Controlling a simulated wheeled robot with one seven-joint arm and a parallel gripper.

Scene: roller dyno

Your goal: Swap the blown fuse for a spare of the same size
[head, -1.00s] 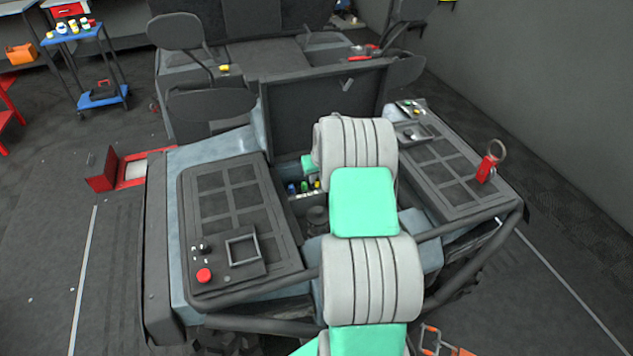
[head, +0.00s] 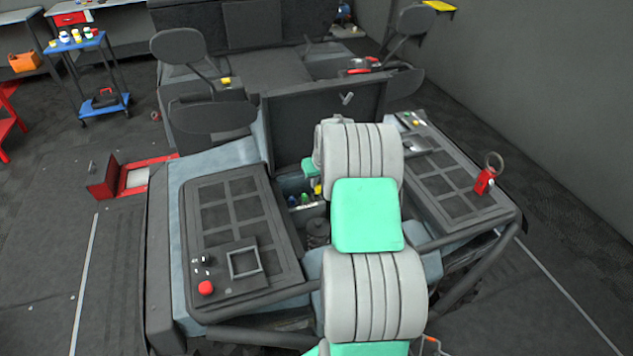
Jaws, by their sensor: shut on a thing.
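In the head view, an open bay in the middle of the vehicle holds a row of small coloured pieces: blue (head: 292,201), green (head: 304,199) and yellow (head: 318,189). They look like fuses, but are too small to tell sizes or which is blown. My grey and green arm reaches over the bay from the front. Its end and the jaws are hidden behind the arm's own links, so nothing held is visible.
A raised dark lid (head: 320,122) stands behind the bay. The left panel (head: 235,215) carries a red button (head: 205,288) and a square frame (head: 244,262). A red tag with a ring (head: 485,181) stands on the right panel (head: 440,175). Tubular bars edge the front.

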